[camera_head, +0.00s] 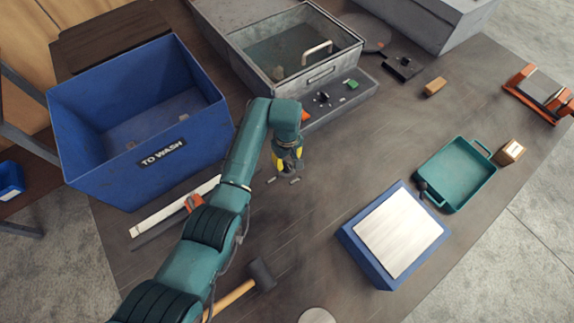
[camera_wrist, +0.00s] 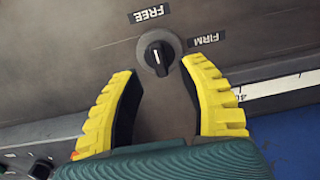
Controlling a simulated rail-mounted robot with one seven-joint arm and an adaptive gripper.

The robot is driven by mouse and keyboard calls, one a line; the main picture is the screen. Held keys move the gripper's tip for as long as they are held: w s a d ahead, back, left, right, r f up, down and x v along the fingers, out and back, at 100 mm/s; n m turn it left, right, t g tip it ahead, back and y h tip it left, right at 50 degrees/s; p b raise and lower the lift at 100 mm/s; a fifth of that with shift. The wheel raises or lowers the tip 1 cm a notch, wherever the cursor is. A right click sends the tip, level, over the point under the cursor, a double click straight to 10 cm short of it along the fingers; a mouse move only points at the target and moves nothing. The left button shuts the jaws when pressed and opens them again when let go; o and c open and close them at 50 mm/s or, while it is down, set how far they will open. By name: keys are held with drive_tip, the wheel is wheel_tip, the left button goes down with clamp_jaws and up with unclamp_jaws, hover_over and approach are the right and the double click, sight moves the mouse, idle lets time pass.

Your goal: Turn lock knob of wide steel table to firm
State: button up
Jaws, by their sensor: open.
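The black lock knob (camera_wrist: 156,53) sits on a round grey base on the table in the wrist view. Its white pointer line points up, toward the FREE label (camera_wrist: 149,13). The FIRM label (camera_wrist: 207,38) is to the knob's upper right. My gripper (camera_wrist: 158,70) is open, with one yellow fingertip on each side of the knob's lower part; I cannot tell if either touches it. In the head view my gripper (camera_head: 285,179) points down over the middle of the wide steel table (camera_head: 330,160). I cannot make out the knob there.
The blue TO WASH bin (camera_head: 140,125) stands left of my arm. A metal basin (camera_head: 300,60) is behind the gripper. A mallet (camera_head: 260,275) lies in front. A blue box (camera_head: 395,235) and green tray (camera_head: 460,172) stand right.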

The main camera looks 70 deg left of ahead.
sight(287, 165)
wheel_tip(287, 165, down, 4)
drive_tip(key=shift+r+b, duration=0.1)
drive_tip(key=shift+b, duration=0.3)
clamp_jaws()
